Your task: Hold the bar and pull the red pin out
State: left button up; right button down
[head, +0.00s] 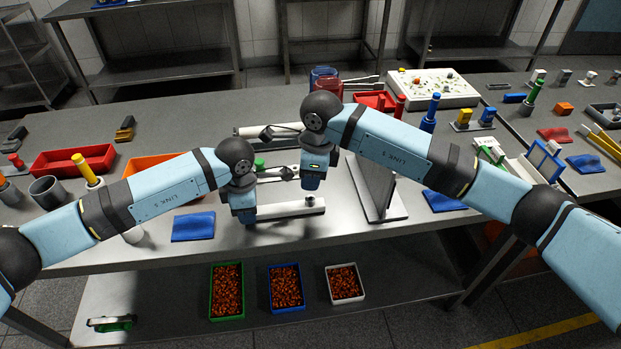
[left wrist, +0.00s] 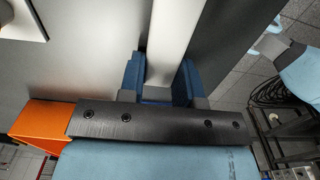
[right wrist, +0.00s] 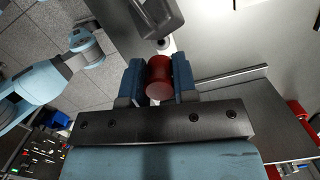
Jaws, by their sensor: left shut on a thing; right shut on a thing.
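The white bar (head: 292,208) lies level above the front of the steel table in the head view. My left gripper (left wrist: 160,85) is shut on the bar, which runs between its blue fingers in the left wrist view. In the head view, my left wrist hides the bar's left end. The red pin (right wrist: 158,80) is a short red cylinder between the blue fingers of my right gripper (right wrist: 159,76), which is shut on it. In the head view, my right wrist covers the pin. I cannot tell how far the pin sits in anything.
Blue cloths lie at left (head: 193,227) and right (head: 443,201). A red tray (head: 73,160) is at far left. Bins of reddish parts (head: 287,288) stand on the lower shelf.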

dwell(0.3)
pick_arm(q)
jog(key=o, duration=1.1)
jog(key=shift+c, duration=0.2)
jog(key=shift+r, duration=0.1)
